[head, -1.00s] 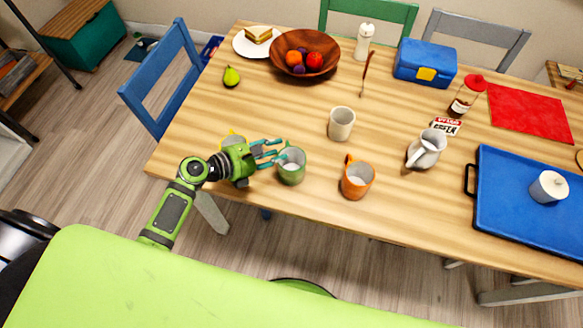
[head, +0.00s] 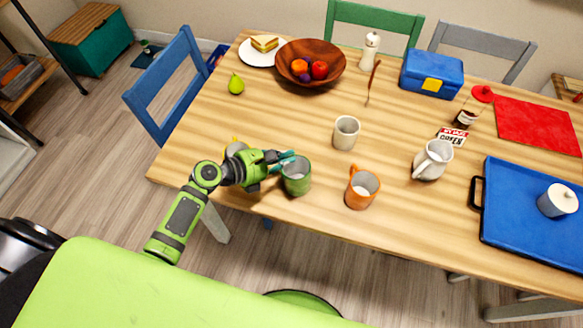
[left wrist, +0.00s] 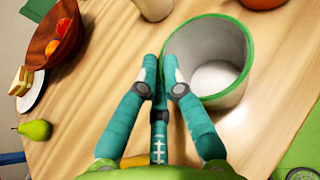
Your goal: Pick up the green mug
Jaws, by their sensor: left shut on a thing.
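The green mug (head: 298,183) stands upright near the front edge of the wooden table, and its pale inside shows in the left wrist view (left wrist: 215,55). My left gripper (head: 286,159) reaches in from the left and is shut on the mug at its left side. In the left wrist view its teal fingertips (left wrist: 161,72) are close together against the mug's wall. The fingers hide the exact grip, and I cannot make out the mug's handle. My right gripper is not in view.
An orange mug (head: 361,190) stands to the right of the green one, and a white cup (head: 346,132) stands behind. A yellowish item (head: 236,148) is partly hidden behind my left gripper. A blue tray (head: 520,232) fills the right front. The table's left middle is clear.

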